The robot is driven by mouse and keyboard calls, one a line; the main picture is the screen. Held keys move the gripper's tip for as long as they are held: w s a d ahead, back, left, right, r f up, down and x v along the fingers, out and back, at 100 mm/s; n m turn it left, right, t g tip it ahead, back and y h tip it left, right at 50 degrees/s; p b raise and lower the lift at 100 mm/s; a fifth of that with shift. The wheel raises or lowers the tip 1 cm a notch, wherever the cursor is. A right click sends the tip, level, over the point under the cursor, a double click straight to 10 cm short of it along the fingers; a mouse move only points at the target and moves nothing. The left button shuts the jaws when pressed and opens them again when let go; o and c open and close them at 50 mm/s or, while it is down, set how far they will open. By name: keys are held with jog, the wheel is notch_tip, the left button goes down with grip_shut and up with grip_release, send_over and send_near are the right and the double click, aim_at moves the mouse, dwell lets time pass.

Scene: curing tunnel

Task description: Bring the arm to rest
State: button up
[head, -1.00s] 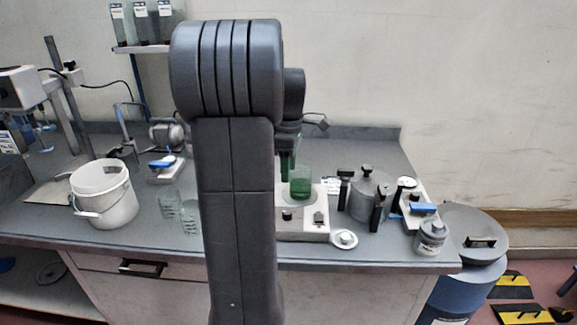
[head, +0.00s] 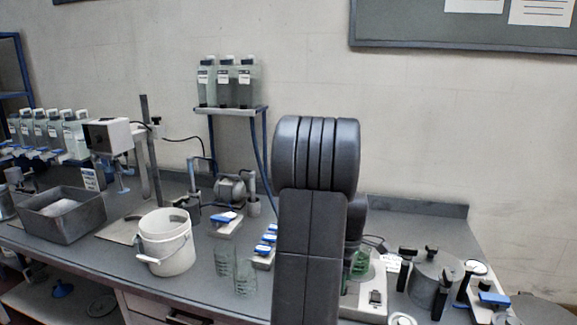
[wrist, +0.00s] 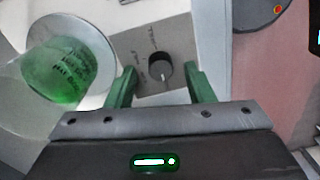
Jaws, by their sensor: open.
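In the wrist view my gripper (wrist: 161,82) is open, with its two green fingers apart and nothing between them. Beyond the fingers is the grey front panel of a hot plate (wrist: 183,48) with a dark round knob (wrist: 159,74). A beaker with green liquid (wrist: 62,72) stands on the plate's pale round top, left of the fingers and apart from them. In the head view my arm rises in the middle and hides most of my gripper. The beaker (head: 361,263) and hot plate (head: 370,299) show just right of the arm.
A white bucket (head: 165,243) and empty glass beakers (head: 245,277) stand left of my arm. A lidded pot (head: 433,279) with dark clamps stands to the right. A shelf with bottles (head: 229,112) is behind. The air above the bench's right end looks clear.

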jog(key=shift+f, duration=0.8)
